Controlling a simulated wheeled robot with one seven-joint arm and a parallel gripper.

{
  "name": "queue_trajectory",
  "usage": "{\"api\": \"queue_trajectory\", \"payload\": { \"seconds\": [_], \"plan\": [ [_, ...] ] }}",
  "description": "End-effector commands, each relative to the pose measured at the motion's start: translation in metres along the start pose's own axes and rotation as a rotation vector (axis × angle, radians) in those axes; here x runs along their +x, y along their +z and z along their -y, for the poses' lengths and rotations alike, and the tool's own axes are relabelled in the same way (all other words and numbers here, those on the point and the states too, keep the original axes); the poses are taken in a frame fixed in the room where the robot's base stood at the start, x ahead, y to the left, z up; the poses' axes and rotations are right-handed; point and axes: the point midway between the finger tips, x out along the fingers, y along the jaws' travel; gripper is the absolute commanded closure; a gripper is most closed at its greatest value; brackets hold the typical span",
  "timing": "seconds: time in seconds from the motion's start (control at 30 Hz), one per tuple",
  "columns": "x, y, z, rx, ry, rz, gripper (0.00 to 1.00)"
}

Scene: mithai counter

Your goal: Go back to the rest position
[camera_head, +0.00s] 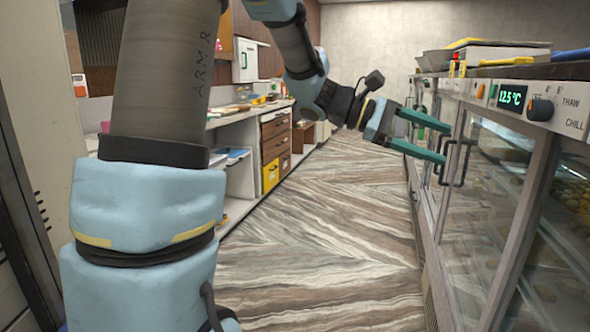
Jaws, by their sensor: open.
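My gripper (446,142) is at the right of the head view, with two green fingers spread apart. Nothing shows between the fingers. The fingers point right, toward the front of a glass-doored cabinet (538,160). The fingertips appear close to a dark door handle (466,163); I cannot tell whether they touch it. My arm reaches from the left foreground across the top of the view to the gripper.
Trays (500,45) lie on top. The patterned floor (325,230) between is clear.

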Motion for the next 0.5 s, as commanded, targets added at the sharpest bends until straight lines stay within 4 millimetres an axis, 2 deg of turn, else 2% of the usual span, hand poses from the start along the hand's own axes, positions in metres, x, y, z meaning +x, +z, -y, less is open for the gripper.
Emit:
{"api": "queue_trajectory", "payload": {
  "seconds": [0.17,0.3,0.4,0.5],
  "plan": [
    [-0.066,-0.044,0.087,0.074,-0.301,-0.343,0.24],
    [-0.137,-0.067,0.151,0.191,-0.561,-0.561,0.24],
    [-0.187,-0.074,0.185,0.300,-0.739,-0.673,0.24],
    [-0.227,-0.075,0.207,0.411,-0.885,-0.743,0.24]
  ]
}}
